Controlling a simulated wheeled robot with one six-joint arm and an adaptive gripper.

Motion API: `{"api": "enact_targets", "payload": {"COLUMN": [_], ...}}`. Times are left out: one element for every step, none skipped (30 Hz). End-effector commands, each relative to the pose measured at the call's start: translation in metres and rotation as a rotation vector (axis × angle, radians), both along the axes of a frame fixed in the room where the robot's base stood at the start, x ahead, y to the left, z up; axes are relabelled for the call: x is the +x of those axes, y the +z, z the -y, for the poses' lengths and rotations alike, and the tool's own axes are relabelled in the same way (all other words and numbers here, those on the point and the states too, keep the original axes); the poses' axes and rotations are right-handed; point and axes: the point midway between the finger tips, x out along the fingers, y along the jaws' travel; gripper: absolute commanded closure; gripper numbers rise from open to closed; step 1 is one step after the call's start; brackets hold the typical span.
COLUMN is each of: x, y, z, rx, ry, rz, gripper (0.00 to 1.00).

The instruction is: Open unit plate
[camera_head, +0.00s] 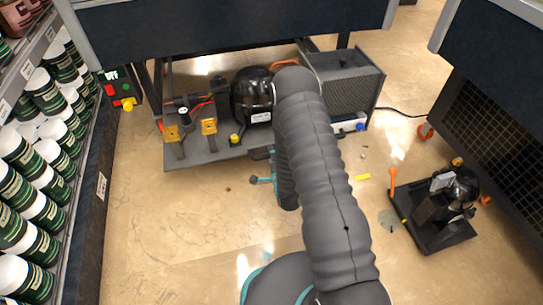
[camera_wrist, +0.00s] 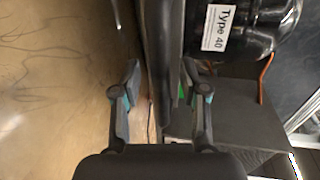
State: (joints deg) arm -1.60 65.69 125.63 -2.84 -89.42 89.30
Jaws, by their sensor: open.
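The pump unit stands on the floor under the cabinet. Its dark grey plate (camera_head: 205,158) carries a black round compressor (camera_head: 252,97) and two yellow-orange brackets (camera_head: 209,127). My gripper (camera_head: 262,167) is at the plate's front edge, partly hidden behind my arm. In the wrist view my gripper (camera_wrist: 162,82) is open, one finger on each side of a dark long edge (camera_wrist: 163,50), apparently the plate's front edge. I cannot tell whether either finger touches it. The compressor also shows there (camera_wrist: 270,35), with a "Type 40" label. My arm hides part of the plate's right side.
A grey mesh box (camera_head: 347,85) stands at the unit's right. A smaller black pump (camera_head: 447,205) is on the floor at right, with an orange-topped rod. Shelves of white-and-green jars (camera_head: 35,150) line the left. A switch box (camera_head: 120,90) is left of the unit. Floor in front is mostly clear.

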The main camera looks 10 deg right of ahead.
Motion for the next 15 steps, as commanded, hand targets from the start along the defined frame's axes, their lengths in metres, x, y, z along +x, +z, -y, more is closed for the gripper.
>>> {"api": "enact_targets", "payload": {"x": [0.000,0.000,0.000,0.000,0.000,0.000,-0.001,-0.002,-0.004,-0.007,-0.010,-0.015,-0.020,-0.025,-0.032], "y": [0.000,0.000,0.000,0.000,0.000,0.001,0.001,0.001,0.001,0.002,0.002,0.003,0.004,0.005,0.006], "z": [-0.001,-0.001,-0.001,-0.001,-0.001,0.000,0.000,0.000,0.000,0.001,0.001,0.002,0.002,0.003,0.003], "rx": [0.000,0.000,0.000,0.000,0.000,0.000,0.000,0.000,0.000,0.000,0.000,0.000,0.001,0.001,0.001], "ry": [0.001,0.001,0.001,0.002,0.001,0.001,0.001,0.001,0.001,0.000,0.000,0.000,0.000,0.000,0.000], "rz": [0.001,0.001,0.001,0.001,0.001,0.001,0.001,0.001,0.001,0.001,0.000,-0.001,-0.001,-0.002,-0.002], "gripper": [0.57,0.57,0.57,0.57,0.57,0.57,0.57,0.57,0.57,0.57,0.57,0.57,0.57,0.57,0.57]}}
